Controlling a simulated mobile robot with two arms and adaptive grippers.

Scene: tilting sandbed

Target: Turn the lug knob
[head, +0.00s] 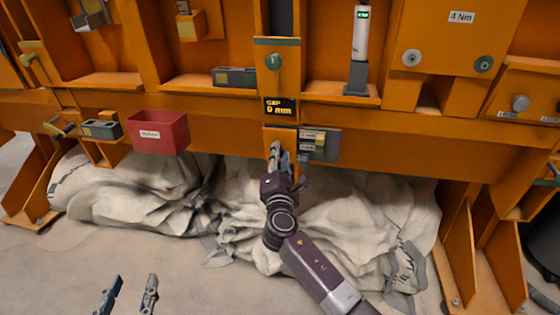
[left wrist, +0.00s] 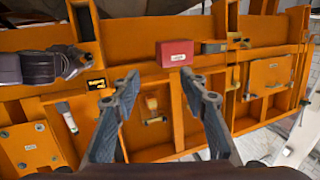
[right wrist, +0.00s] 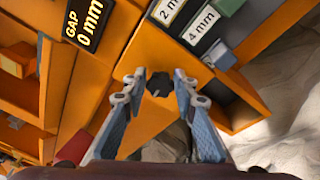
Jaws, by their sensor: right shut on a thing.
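The lug knob, a small dark lobed knob (right wrist: 159,85), sits on an orange plate below the gap display (head: 280,108), which reads "GAP 0 mm". The display also shows in the right wrist view (right wrist: 86,20). My right gripper (right wrist: 159,80) is shut on the knob, one fingertip on each side. In the head view my right gripper (head: 279,155) is at the orange plate and hides the knob. My left gripper (head: 128,292) is open and empty, low at the left, away from the panel. It also shows open in the left wrist view (left wrist: 165,88).
A grey block with labels (head: 320,144), marked 2 mm and 4 mm in the right wrist view, is just right of my right gripper. A red box (head: 158,132) hangs at the left. Pale sacks (head: 340,210) lie beneath the panel. The floor around my left gripper is clear.

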